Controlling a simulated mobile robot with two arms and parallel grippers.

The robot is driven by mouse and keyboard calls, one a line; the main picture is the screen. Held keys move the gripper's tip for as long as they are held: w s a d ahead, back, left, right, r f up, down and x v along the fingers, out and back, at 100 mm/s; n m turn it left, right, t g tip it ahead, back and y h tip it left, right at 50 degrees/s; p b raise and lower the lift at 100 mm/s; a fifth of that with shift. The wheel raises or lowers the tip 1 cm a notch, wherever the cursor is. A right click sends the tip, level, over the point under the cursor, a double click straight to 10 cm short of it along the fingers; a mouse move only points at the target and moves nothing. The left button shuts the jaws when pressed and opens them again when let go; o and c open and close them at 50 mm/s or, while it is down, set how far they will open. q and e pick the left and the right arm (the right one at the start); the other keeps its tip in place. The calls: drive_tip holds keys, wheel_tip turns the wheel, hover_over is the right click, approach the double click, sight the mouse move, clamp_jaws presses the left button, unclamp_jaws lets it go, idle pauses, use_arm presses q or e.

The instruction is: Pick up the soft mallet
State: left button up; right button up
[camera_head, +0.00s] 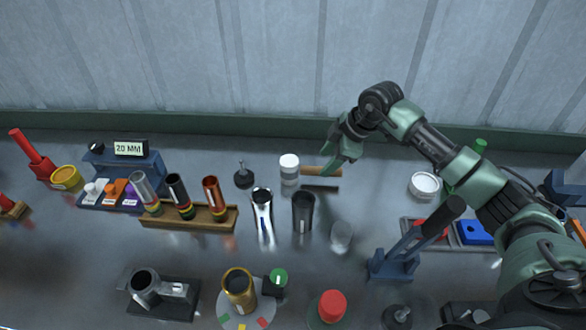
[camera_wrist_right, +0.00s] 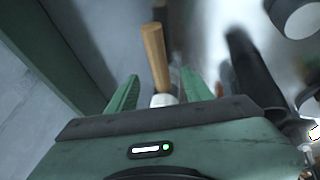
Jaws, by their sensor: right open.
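The soft mallet has a light wooden handle (camera_head: 322,171) lying pointing right and a white head (camera_head: 289,164) at its left end, at the back middle of the bench. In the right wrist view, the handle (camera_wrist_right: 155,55) runs up from a white part between the finger lines. My right gripper (camera_head: 337,162) is open and empty, just over the handle area. Its green fingers (camera_wrist_right: 161,86) lie one on each side of the mallet in the wrist view. The palm edge hides the lower part of the mallet there. My left gripper is not in view.
A dark knobbed tool (camera_head: 243,176) stands left of the mallet. A shiny tube (camera_head: 262,208) and a dark tube (camera_head: 303,208) stand in front. A white-topped round container (camera_head: 425,184) is to the right. The green-based wall (camera_head: 250,123) runs close behind.

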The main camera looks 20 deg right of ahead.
sight(319, 168)
drive_tip(key=p+x, duration=0.1)
drive_tip(key=x, duration=0.4)
drive_tip(key=shift+p, duration=0.3)
drive_tip(key=shift+w+f, duration=0.15)
drive_tip(key=shift+f, duration=0.1)
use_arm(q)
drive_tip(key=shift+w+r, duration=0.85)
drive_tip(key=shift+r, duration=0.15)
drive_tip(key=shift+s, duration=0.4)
use_arm(e)
drive_tip(key=shift+f, duration=0.2)
clamp_jaws()
